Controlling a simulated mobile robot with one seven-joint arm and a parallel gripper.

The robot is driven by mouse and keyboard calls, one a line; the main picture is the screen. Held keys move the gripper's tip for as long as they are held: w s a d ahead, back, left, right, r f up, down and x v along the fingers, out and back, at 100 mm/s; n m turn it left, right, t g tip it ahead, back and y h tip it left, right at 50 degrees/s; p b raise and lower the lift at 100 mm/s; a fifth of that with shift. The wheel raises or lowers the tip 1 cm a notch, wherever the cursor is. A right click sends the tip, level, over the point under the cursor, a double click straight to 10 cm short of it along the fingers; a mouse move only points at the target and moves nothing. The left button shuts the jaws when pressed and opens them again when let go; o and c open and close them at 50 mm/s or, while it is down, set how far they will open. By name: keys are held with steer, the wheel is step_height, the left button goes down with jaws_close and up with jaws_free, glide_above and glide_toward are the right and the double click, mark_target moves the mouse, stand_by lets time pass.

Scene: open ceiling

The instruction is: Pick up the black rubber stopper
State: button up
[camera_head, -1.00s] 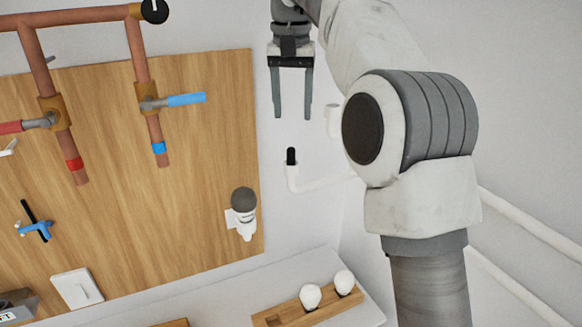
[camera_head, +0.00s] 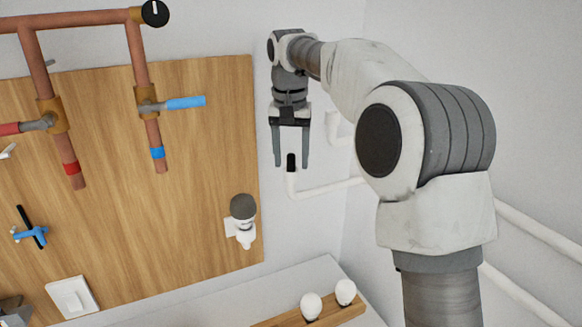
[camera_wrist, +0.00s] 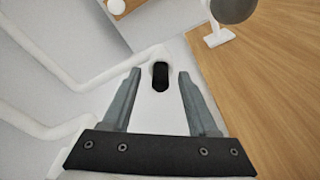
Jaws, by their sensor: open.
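The black rubber stopper (camera_head: 291,162) sits upright on the open end of a white pipe on the white wall. My gripper (camera_head: 291,166) is open and points down, with its fingertips on either side of the stopper in the head view. In the wrist view the stopper (camera_wrist: 161,76) shows between and slightly beyond the fingertips of my gripper (camera_wrist: 158,75), with a gap on each side. Nothing is held. I cannot tell the exact depth between stopper and fingers.
The white pipe (camera_head: 325,187) runs right from below the stopper. A wooden panel (camera_head: 200,205) with copper pipes (camera_head: 139,55) and a grey-topped white fitting (camera_head: 243,220) is to the left. A wooden block with white bulbs (camera_head: 345,291) lies below on a ledge.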

mark_target(293, 155)
jaws_close()
steer(key=shift+r, duration=0.15)
stand_by(0.4)
steer(key=shift+r, duration=0.5)
steer(key=r, duration=0.3)
steer(key=shift+s+d+r, duration=0.1)
steer(key=shift+s+d, duration=0.1)
steer(key=s+d+r+b, duration=0.2)
steer(key=s+d+r, duration=0.4)
steer(key=s, duration=0.3)
steer(key=shift+d+r, duration=0.3)
